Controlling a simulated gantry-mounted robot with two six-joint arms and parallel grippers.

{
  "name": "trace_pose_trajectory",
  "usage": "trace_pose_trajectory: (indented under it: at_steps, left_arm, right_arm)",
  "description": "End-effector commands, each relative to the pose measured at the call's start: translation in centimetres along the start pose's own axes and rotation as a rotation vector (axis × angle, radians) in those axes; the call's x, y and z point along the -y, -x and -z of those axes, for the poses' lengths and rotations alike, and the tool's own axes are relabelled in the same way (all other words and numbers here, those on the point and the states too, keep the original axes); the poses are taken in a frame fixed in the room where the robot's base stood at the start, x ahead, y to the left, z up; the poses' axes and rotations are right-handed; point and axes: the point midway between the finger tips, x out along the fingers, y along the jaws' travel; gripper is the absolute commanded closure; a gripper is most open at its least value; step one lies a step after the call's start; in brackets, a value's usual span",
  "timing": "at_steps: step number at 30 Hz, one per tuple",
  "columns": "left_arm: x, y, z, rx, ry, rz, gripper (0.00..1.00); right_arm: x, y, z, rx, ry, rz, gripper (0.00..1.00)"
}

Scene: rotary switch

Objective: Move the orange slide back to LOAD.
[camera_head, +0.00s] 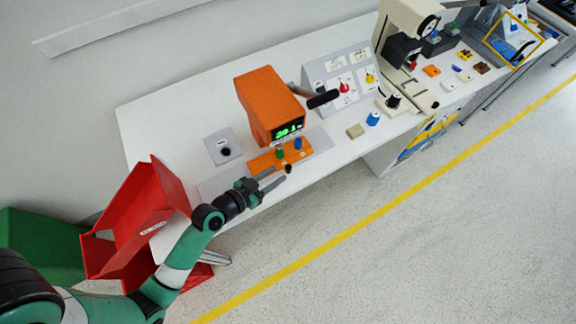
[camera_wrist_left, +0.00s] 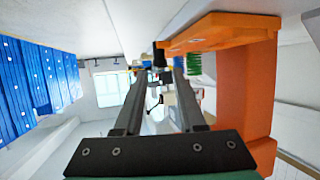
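The orange slide (camera_head: 262,163) lies flat on a pale rail plate (camera_head: 318,141) under the orange press (camera_head: 262,100). A green part (camera_head: 280,153) and a blue part (camera_head: 298,144) stand on it. A small dark knob (camera_head: 289,168) is at its near edge. My left gripper (camera_head: 280,177) is at this knob, its fingers apart. In the left wrist view the slide (camera_wrist_left: 222,32) runs along the upper right, and the dark knob (camera_wrist_left: 159,57) shows between the open fingertips (camera_wrist_left: 158,72), with gaps beside it. My right gripper is not in view. LOAD lettering is not readable.
The press has a black-gripped lever (camera_head: 322,99) on its right. A grey plate with a black knob (camera_head: 226,151) lies left of the press. A red bin (camera_head: 135,225) stands near my left arm. A sloped control panel (camera_head: 342,80) is behind right.

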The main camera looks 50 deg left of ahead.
Motion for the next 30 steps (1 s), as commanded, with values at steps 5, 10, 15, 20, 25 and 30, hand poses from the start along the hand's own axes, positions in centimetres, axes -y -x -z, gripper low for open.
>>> trace_pose_trajectory:
  at_steps: [5,10,15,20,25,30]
  left_arm:
    - [-0.1,-4.1,0.0,-0.002,-0.001,-0.002,0.61]
    - [0.0,-6.1,0.0,-0.001,-0.001,-0.001,0.61]
    - [0.0,-6.5,0.1,-0.001,0.000,0.000,0.61]
    - [0.0,-6.5,0.1,0.000,0.000,0.000,0.65]
    - [0.0,-6.5,0.1,0.000,0.000,0.000,0.95]
    - [0.0,-6.5,0.1,0.000,0.000,0.000,1.00]
  right_arm:
    - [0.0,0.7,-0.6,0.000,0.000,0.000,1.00]
    - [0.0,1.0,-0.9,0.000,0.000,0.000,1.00]
    - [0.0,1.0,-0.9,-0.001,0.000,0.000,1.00]
    - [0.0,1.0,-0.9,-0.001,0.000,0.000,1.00]
    - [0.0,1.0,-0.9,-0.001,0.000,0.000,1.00]
    - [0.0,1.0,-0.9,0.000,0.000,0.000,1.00]
